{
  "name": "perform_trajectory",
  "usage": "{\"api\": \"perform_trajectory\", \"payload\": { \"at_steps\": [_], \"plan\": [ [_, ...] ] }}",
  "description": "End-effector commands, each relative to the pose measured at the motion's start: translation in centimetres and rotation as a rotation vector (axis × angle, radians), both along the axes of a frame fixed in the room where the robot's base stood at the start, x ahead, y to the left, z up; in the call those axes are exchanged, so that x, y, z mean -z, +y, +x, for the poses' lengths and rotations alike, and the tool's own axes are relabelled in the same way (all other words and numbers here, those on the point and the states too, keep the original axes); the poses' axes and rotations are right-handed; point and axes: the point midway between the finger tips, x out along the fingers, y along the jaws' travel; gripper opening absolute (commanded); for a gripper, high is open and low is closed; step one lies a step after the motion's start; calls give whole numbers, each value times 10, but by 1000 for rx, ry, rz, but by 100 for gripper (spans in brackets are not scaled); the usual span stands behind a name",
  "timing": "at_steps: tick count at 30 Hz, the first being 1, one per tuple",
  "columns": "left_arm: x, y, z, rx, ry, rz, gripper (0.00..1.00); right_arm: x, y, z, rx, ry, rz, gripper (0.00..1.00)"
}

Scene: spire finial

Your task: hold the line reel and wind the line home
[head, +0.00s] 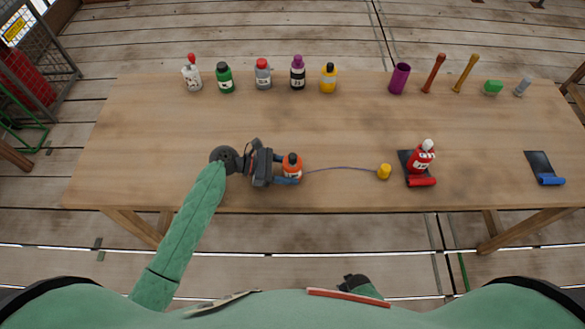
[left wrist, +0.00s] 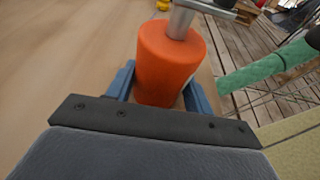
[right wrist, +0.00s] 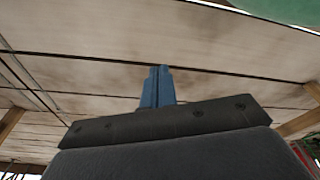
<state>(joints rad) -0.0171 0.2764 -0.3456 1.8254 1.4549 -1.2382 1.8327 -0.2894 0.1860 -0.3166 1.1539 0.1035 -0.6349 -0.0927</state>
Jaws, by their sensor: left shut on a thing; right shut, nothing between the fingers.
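The orange line reel (head: 292,161) is near the front edge of the table, left of centre. My left gripper (head: 288,170) is shut around it. In the left wrist view the reel (left wrist: 168,65) sits between the blue fingers, with a grey metal piece on its top. A thin line (head: 340,168) runs from the reel to a small yellow cylinder (head: 384,172) on the table at the right. My right gripper (right wrist: 158,85) is shut and empty in its wrist view. In the head view its dark body shows low, in front of the table, fingers unclear.
A red and white bottle (head: 421,158) stands on a dark mat with a red roll. A dark mat with a blue roll (head: 551,179) lies far right. Several bottles (head: 263,74) line the back left; a purple cup (head: 399,78) and sticks stand back right. The table middle is clear.

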Motion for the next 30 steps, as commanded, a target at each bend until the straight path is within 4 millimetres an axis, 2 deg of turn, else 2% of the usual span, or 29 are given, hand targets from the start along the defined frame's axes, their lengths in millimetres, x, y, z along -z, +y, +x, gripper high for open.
{"api": "perform_trajectory", "payload": {
  "at_steps": [1, 3, 8, 12, 17, 22, 30],
  "plan": [
    [0, 0, 0, 0, 0, 0, 39, -8, -7, 19, -50, -1, -8, 0],
    [0, 0, 0, 0, 0, 0, 39, -18, -12, 37, -118, 10, -15, 0],
    [0, 0, 0, 0, 0, 0, 39, -40, -24, 69, -275, 44, -32, 0],
    [0, 0, 0, 0, 0, 0, 39, -59, -38, 87, -410, 89, -52, 0],
    [0, 0, 0, 0, 0, 0, 39, -80, -59, 97, -561, 155, -75, 0],
    [0, 0, 0, 0, 0, 0, 39, -103, -90, 98, -714, 245, -98, 0],
    [0, 0, 0, 0, 0, 0, 39, -142, -153, 80, -935, 429, -122, 0]
  ]
}}
